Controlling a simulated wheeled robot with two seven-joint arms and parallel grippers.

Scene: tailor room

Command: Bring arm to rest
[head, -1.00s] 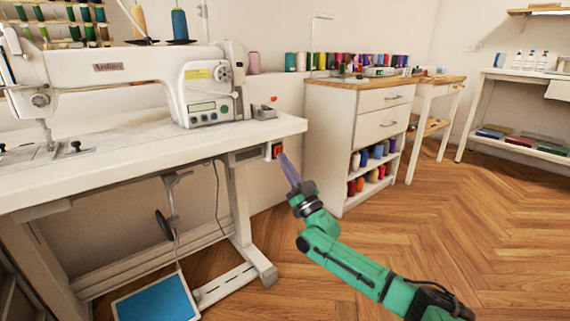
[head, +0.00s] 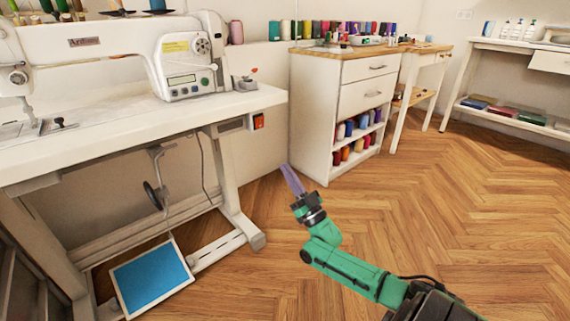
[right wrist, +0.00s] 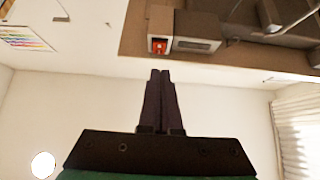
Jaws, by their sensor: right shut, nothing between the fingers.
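My right arm is green and comes in from the lower right of the head view. My right gripper (head: 291,180) has purple fingers, shut and empty, pointing up and left. It is in the open air right of the sewing table (head: 130,135), apart from it. In the right wrist view the closed fingers (right wrist: 160,100) point up toward the table's underside. The orange-red power switch (head: 259,122) is under the table's right edge; it also shows in the right wrist view (right wrist: 160,46), beyond the fingertips. My left gripper is not in view.
A white sewing machine (head: 110,50) stands on the table. A blue pedal (head: 152,277) lies below, near the table's leg (head: 225,190). A white cabinet (head: 325,110) with thread spools stands behind the gripper. The wooden floor (head: 450,210) on the right is clear.

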